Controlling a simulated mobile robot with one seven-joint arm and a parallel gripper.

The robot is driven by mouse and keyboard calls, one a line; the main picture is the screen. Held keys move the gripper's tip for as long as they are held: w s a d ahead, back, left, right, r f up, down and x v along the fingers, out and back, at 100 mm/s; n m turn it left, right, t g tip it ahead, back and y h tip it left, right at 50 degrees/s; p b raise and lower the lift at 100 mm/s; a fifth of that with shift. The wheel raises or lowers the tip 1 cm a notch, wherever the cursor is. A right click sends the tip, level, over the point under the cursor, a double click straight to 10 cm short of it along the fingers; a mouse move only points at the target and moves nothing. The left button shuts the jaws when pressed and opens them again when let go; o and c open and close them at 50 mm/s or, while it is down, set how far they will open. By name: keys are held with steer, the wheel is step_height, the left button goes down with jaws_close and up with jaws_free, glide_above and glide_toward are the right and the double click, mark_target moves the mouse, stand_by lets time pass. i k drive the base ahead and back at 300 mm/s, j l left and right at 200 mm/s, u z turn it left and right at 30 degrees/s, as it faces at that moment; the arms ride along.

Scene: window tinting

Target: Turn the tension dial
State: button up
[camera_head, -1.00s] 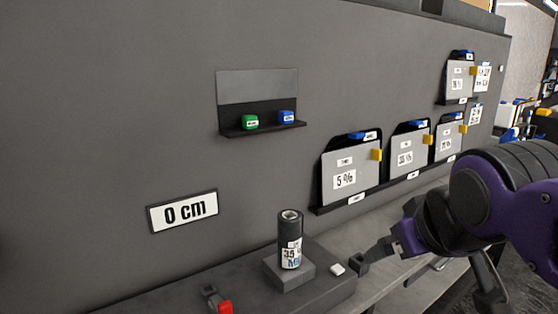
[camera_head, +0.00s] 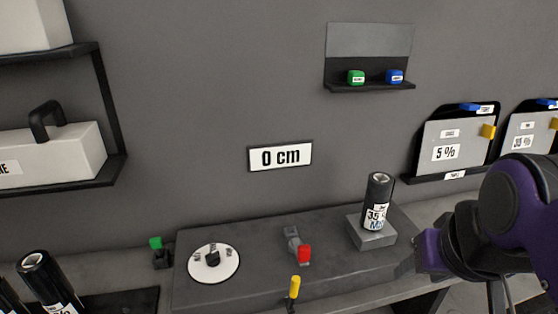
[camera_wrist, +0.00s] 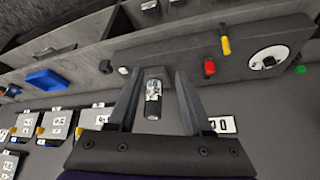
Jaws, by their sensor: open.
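The tension dial appears to be the white round plate with a black knob and small labels (camera_head: 213,263), on the left part of the grey bench unit. It also shows at the upper right of the wrist view (camera_wrist: 275,57). My gripper (camera_wrist: 156,80) is open and empty, well away from the dial. In the wrist view a dark labelled roll shows between and beyond its fingers, not held. In the head view my purple arm is at the right edge, and its fingers are hard to make out there.
A red-tipped lever (camera_head: 304,254) and a yellow-tipped lever (camera_head: 294,288) are right of the dial. A green-tipped part (camera_head: 156,243) is to its left. The dark roll (camera_head: 378,200) stands upright on a block (camera_head: 370,233).

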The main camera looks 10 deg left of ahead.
mark_target(213, 259)
steer(key=u, duration=1.4)
steer(key=k+j+z, duration=0.15)
steer(key=i+j+z, duration=0.4)
steer(key=j, duration=0.25)
steer(key=l+z, duration=0.15)
steer(key=i+l+z, duration=0.1)
steer(key=l, duration=0.7)
steer(key=j+u, duration=0.15)
steer(key=j, duration=1)
